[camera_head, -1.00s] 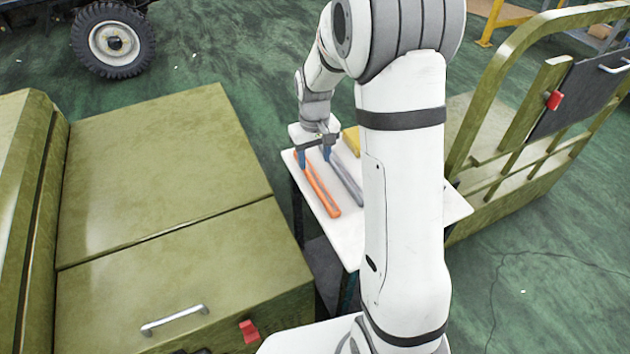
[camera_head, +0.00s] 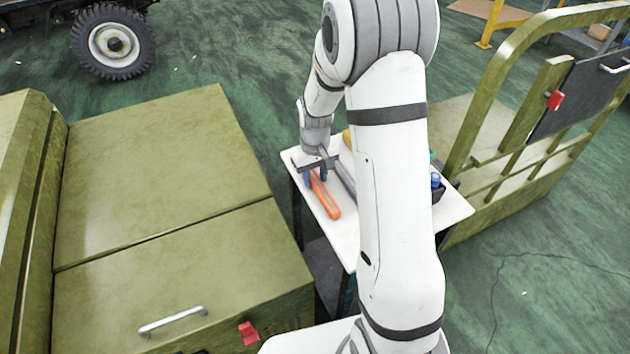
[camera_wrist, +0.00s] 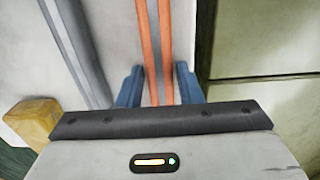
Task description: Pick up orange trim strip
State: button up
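The orange trim strip (camera_head: 327,198) lies on the white table top (camera_head: 344,236), running away under my gripper. In the wrist view the strip (camera_wrist: 167,50) shows as two orange edges with a grey middle. It passes between the two blue fingers of my gripper (camera_wrist: 158,85). The fingers are apart, with a gap on each side of the strip, so the gripper is open. In the head view my gripper (camera_head: 314,176) is low over the strip's far part, which it partly hides. I cannot tell how far above the table the fingertips are.
A grey strip (camera_wrist: 78,50) lies beside the orange one, with a yellow block (camera_wrist: 32,122) near it. A dark bin with blue items (camera_head: 437,185) stands at the table's right. A green cabinet (camera_head: 180,260) stands close on the left; a green railed frame (camera_head: 520,180) is at right.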

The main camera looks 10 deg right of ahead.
grip_shut()
jog(key=shift+r, duration=0.15)
